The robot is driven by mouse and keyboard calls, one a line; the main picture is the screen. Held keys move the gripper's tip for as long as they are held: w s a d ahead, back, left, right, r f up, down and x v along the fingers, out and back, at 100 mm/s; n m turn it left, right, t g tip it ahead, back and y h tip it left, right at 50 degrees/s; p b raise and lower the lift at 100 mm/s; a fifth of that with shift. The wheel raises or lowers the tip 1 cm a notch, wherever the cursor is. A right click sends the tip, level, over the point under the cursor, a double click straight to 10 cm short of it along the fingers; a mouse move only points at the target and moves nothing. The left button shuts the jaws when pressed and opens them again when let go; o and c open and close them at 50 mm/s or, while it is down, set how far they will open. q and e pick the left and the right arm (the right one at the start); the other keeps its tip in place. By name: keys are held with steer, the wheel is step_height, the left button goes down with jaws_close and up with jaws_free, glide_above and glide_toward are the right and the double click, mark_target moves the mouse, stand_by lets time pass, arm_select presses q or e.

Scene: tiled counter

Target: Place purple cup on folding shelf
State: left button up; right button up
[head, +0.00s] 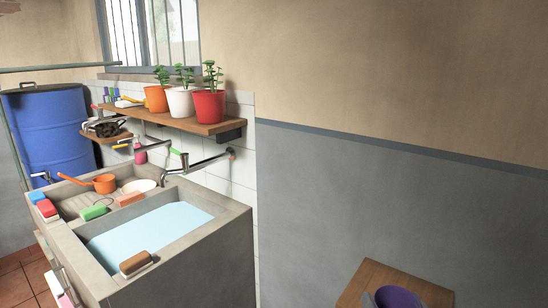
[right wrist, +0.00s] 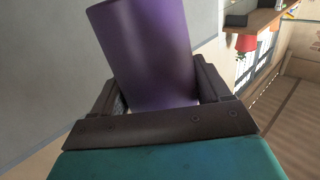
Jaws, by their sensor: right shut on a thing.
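The purple cup (head: 398,298) is at the bottom right edge of the head view, partly cut off. It overlaps the wooden folding shelf (head: 374,274) in the picture; I cannot tell whether it touches the board. In the right wrist view the cup (right wrist: 150,45) fills the space between the fingers of my right gripper (right wrist: 158,88), which is shut on it. The shelf's front part is out of frame. My left gripper is not in view.
A grey wall (head: 390,200) rises behind the shelf. To the left stands a concrete sink (head: 225,235) with water and a brush (head: 136,264). A wall shelf (head: 205,126) holds potted plants. A blue barrel (head: 50,130) is at far left.

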steer(key=shift+s+a+f, duration=0.2)
steer(key=shift+s+f, duration=0.05)
steer(key=shift+s, duration=0.25)
steer(key=shift+w, duration=0.1)
steer(key=w+d+r+m+h+p, duration=0.1)
steer(key=w+d+r+h, duration=0.1)
steer(key=w+d+r, duration=0.95)
steer(key=shift+w+a+f+b, duration=0.15)
steer(key=shift+f+b, duration=0.5)
steer(key=shift+f, duration=2.6)
steer(key=shift+w+f+b, duration=0.1)
steer(key=shift+f+b, duration=0.6)
steer(key=shift+f, duration=2.55)
steer(key=shift+w+a+f+b, duration=0.15)
steer(key=shift+f+b, duration=0.5)
steer(key=shift+f, duration=2.6)
steer(key=shift+f, duration=0.15)
steer(key=o, duration=1.1)
